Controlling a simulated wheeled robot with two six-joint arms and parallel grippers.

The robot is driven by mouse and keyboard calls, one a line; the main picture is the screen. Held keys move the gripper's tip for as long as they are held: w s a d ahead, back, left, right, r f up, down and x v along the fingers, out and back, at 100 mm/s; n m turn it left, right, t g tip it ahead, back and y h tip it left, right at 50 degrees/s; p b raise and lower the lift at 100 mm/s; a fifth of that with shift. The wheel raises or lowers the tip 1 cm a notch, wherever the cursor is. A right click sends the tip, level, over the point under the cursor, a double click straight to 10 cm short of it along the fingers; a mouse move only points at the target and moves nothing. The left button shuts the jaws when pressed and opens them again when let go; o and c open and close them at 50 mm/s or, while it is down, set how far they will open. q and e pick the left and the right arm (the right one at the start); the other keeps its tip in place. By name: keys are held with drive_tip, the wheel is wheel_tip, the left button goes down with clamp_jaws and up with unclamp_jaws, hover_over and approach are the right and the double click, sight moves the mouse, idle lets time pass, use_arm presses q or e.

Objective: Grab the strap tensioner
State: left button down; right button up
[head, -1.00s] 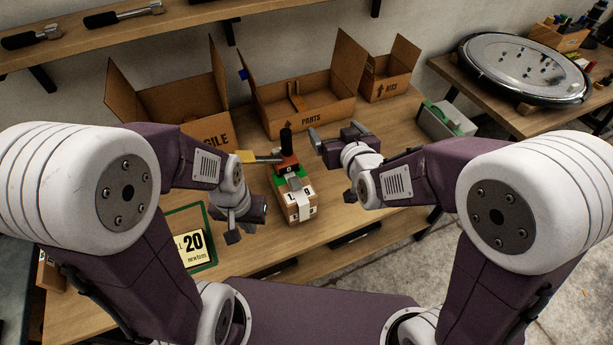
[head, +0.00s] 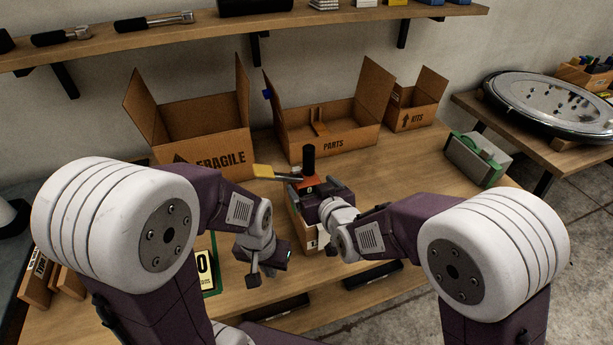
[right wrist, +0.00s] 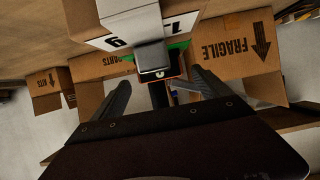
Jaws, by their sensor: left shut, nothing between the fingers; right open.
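The strap tensioner (head: 308,160) has a black upright grip, a red-orange body and a yellow-tipped lever (head: 276,173) pointing left. It sits on top of a small carton (head: 298,226) on the workbench. My right gripper (head: 298,190) is at the tensioner and hides much of its body and the carton. In the right wrist view, my right gripper (right wrist: 160,78) is open. The tensioner (right wrist: 175,68) shows between its fingers, with no clear grip on it. My left gripper (head: 256,277) is shut and empty, low to the left of the carton.
Open cardboard boxes marked FRAGILE (head: 215,148), PARTS (head: 345,140) and KITS (head: 412,115) stand behind. A grey-green case (head: 475,158) is at right. A green-framed card (head: 208,270) lies at left.

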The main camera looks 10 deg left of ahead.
sight(305, 167)
use_arm(q)
drive_tip(key=shift+w+f, duration=0.1)
drive_tip(key=shift+f, duration=0.15)
use_arm(e)
drive_tip(key=x, duration=0.4)
drive_tip(key=shift+a+f, duration=0.1)
